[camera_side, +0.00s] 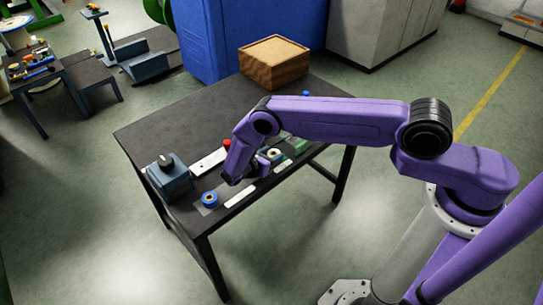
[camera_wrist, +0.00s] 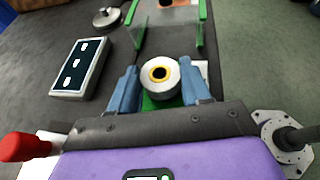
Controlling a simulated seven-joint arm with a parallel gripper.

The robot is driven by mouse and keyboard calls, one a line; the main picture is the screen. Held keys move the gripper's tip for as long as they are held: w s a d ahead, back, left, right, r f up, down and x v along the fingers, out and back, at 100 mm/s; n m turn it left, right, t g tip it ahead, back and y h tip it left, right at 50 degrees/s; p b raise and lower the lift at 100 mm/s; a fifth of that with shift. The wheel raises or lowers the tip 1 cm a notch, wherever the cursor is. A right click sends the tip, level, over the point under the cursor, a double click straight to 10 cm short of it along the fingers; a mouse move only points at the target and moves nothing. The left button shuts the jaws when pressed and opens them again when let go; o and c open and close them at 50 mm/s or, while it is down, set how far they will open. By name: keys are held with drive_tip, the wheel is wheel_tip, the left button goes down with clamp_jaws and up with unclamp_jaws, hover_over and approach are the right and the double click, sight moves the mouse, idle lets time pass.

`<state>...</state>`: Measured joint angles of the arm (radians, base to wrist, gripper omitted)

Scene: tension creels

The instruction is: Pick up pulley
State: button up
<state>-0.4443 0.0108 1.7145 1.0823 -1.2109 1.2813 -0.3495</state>
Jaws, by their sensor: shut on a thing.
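The pulley (camera_wrist: 160,93) is a round, pale grey-white wheel with a yellow ring and a dark centre hole. In the wrist view it sits between the two blue fingers of my gripper (camera_wrist: 159,70), which are shut on its sides. A green patch shows under and beside it, and I cannot tell whether the pulley is clear of that surface.
The dark table (camera_side: 175,128) carries a wooden box (camera_side: 273,68) at the back, a blue-grey box with a black knob (camera_side: 168,182) and a blue ring-shaped part (camera_side: 209,199). Green brackets (camera_wrist: 201,28), a pale spool (camera_wrist: 107,19) and a panel (camera_wrist: 80,68) stand beyond my fingers.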

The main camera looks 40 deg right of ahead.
drive_tip(key=shift+r, duration=0.7)
drive_tip(key=s+d+r, duration=0.1)
drive_tip(key=s+r, duration=1.1)
drive_tip(key=s, duration=0.2)
drive_tip(key=a+n+t+y, duration=1.1)
drive_tip(key=a+n, duration=0.1)
drive_tip(key=n, duration=0.2)
hover_over(234, 191)
drive_tip(key=f, duration=0.6)
drive_tip(key=s+f, duration=0.1)
drive_tip(key=f, duration=0.2)
drive_tip(key=shift+d+f, duration=0.15)
drive_tip(key=shift+w+a+f, duration=0.2)
drive_tip(key=shift+w+f, duration=0.3)
drive_tip(key=shift+f, duration=1.55)
